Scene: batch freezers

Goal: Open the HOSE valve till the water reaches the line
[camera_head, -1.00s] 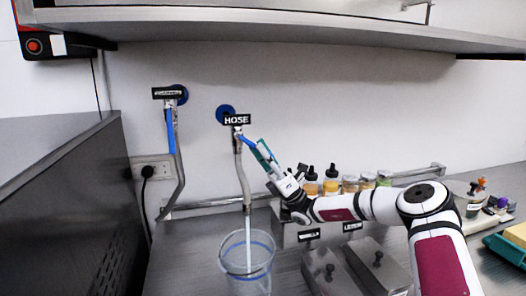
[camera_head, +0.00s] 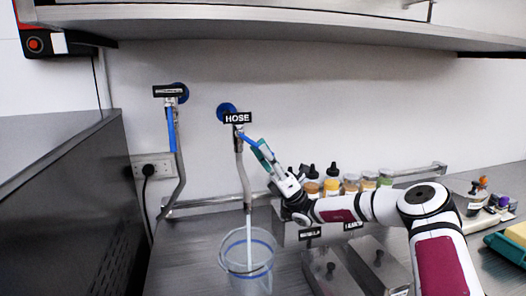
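The HOSE valve is on the back wall under a black HOSE label (camera_head: 237,118). Its blue lever (camera_head: 247,140) sticks out to the lower right. A grey hose (camera_head: 244,182) hangs from it, and a pale stream of water (camera_head: 249,235) runs from its end into a clear container (camera_head: 228,262). The container has a blue line (camera_head: 264,243) near its rim; the water level inside is hard to tell. My gripper (camera_head: 262,152) is at the lever's outer end, with its teal fingers touching or very near it; whether they grip it is unclear.
A second valve with a blue lever (camera_head: 171,130) and hose is to the left. Several bottles and jars (camera_head: 332,186) stand behind my arm. Lidded metal bins (camera_head: 378,264) are at the lower right. A shelf (camera_head: 290,27) overhangs the counter.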

